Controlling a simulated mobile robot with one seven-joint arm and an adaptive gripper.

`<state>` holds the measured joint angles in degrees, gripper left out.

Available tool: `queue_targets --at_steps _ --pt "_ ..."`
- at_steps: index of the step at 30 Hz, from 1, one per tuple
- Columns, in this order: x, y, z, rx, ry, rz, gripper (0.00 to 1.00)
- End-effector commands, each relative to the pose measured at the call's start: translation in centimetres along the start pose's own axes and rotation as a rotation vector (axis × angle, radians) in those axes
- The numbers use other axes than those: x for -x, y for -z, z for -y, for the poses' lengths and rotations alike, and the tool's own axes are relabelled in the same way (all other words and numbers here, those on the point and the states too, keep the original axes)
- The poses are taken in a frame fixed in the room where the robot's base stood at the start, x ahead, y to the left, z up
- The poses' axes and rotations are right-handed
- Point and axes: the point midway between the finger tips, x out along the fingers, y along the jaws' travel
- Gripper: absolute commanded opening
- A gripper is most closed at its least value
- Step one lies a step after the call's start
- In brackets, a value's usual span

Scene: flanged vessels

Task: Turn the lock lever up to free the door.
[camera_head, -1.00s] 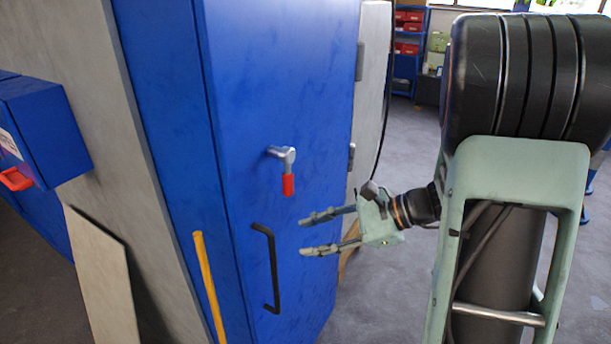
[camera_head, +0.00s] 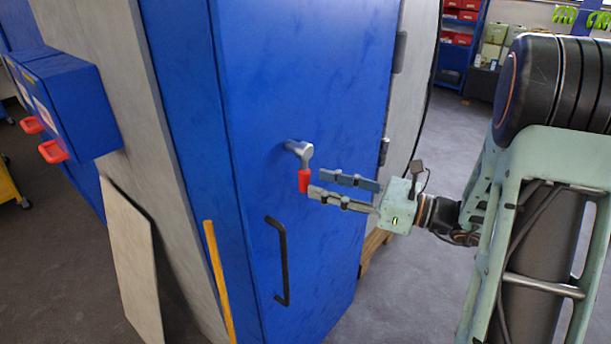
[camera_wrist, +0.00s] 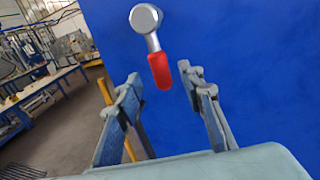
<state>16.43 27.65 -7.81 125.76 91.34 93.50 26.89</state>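The lock lever (camera_head: 302,164) is on the blue door (camera_head: 300,80). It has a silver hub and arm and a red grip that hangs down. In the wrist view the lever's red grip (camera_wrist: 159,70) shows beyond the fingertips, between the lines of the two fingers. My gripper (camera_head: 315,183) is open and empty, to the right of the red grip and close to it. In the wrist view the two fingers of my gripper (camera_wrist: 160,80) stand apart with blue door behind them. I cannot tell whether a fingertip touches the grip.
A black door handle (camera_head: 283,262) is below the lever. A yellow bar (camera_head: 218,280) stands at the left of the door. Blue boxes with red handles (camera_head: 75,105) stick out at the left. A pale board (camera_head: 130,260) leans below them. Floor to the right is open.

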Motion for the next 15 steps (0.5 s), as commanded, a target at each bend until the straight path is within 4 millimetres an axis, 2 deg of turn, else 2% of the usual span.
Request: queue_targets --at_steps 1,6,10,15 --pt "-1.1 -0.2 -0.1 0.000 -0.005 0.000 0.36" --pt "-3.6 -0.1 -0.1 0.000 -0.003 -0.001 0.36" --pt "-4.8 0.0 0.0 0.000 -0.001 -0.002 0.36" --pt "-5.2 0.0 0.0 0.001 0.000 -0.001 0.36"
